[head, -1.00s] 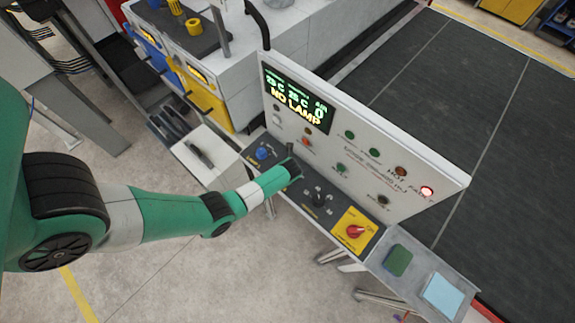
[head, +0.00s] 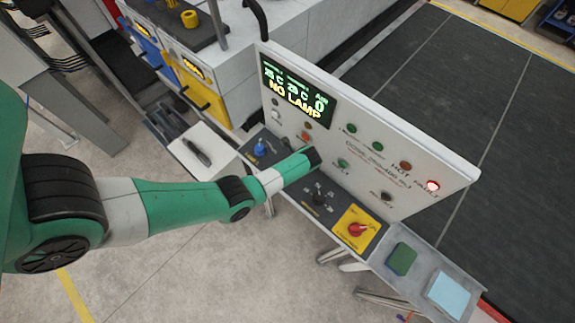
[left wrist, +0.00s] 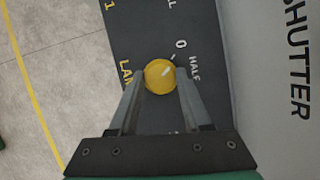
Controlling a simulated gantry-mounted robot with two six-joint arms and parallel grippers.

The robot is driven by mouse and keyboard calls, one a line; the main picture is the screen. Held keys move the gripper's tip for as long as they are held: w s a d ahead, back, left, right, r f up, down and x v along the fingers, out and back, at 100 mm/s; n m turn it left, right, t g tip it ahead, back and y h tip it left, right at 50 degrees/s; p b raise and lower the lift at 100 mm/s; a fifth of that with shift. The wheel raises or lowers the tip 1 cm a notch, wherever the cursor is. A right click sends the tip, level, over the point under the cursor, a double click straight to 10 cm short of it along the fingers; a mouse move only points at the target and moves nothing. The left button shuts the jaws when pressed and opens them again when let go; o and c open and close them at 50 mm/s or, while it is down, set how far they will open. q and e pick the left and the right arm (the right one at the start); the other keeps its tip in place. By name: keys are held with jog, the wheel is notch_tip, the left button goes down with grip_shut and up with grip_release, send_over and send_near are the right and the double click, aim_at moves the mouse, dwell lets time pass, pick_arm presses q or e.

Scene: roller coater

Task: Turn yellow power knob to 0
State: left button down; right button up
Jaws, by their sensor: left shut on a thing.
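In the left wrist view the round yellow knob (left wrist: 160,75) sits on the dark panel strip. Its short white mark points to the upper right, roughly towards the tick by the printed "0". The word "HALF" is printed to its right, and part of a "LAM" label to its left. My left gripper (left wrist: 160,86) is shut on the knob, one finger on each side. In the head view my left gripper (head: 312,156) is over the sloping dark strip of the control panel (head: 350,140), and hides the yellow knob. My right gripper is not in view.
The dark strip also carries a blue knob (head: 261,148), a black selector (head: 319,196) and a red switch (head: 356,229) on a yellow plate. The display (head: 297,88) reads "NO LAMP"; a red fault light (head: 432,186) glows. A side tray (head: 421,277) holds green and light-blue pads.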

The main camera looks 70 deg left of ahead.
pick_arm(q)
jog(key=shift+n+g+b, duration=0.3)
jog(key=shift+n+b, duration=0.1)
jog(key=shift+n, duration=0.4)
jog(key=shift+h, duration=0.3)
jog(key=shift+c, duration=1.8)
grip_release()
jog(key=p+v, duration=0.2)
jog(key=v, duration=0.9)
jog(key=shift+d+r, duration=0.2)
jog(key=shift+r, duration=0.05)
jog(key=shift+w, duration=0.1)
